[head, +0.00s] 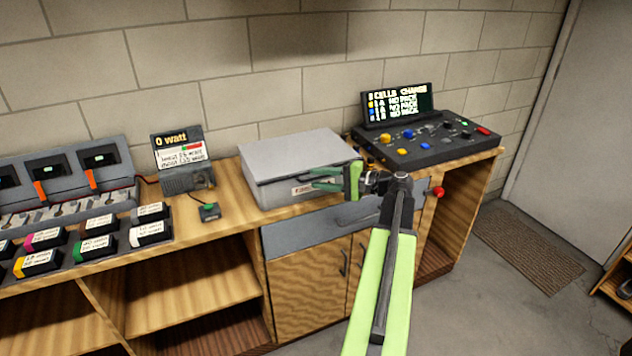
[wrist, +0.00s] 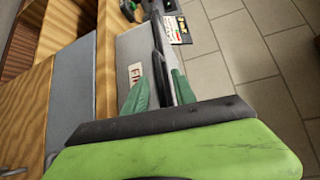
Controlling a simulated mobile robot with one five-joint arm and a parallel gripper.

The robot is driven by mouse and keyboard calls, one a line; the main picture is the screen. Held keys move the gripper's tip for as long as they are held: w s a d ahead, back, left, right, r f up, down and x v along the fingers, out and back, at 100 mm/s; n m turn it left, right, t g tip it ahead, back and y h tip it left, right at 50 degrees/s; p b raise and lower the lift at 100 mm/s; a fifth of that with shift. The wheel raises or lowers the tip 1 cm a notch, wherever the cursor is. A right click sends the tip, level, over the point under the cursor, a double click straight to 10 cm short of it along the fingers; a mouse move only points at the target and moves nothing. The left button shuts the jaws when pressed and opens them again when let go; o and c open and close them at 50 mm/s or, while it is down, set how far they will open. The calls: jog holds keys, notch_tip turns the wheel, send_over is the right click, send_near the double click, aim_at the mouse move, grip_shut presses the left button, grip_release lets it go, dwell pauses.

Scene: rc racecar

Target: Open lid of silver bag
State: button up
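The silver bag (head: 300,155) is a grey box with a flat lid (head: 300,152), lying shut on the wooden counter against the wall. A white label, partly readable, is on its front. My gripper (head: 315,179) is at the bag's front right side, its green fingers pointing left toward the front edge. In the wrist view my gripper (wrist: 160,82) has its two fingers apart, with the dark lid edge (wrist: 160,55) running between them. The label (wrist: 135,74) shows beside one finger. I cannot tell whether the fingers touch the lid.
A black control box (head: 425,140) with a screen stands right of the bag. A small display (head: 183,160) and a green button (head: 209,211) stand left of it. Several battery packs and chargers (head: 65,185) fill the left counter.

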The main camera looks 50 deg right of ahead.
jog(key=shift+w+a, duration=0.25)
jog(key=shift+w, duration=0.3)
jog(key=shift+c, duration=0.3)
grip_shut()
dwell(0.7)
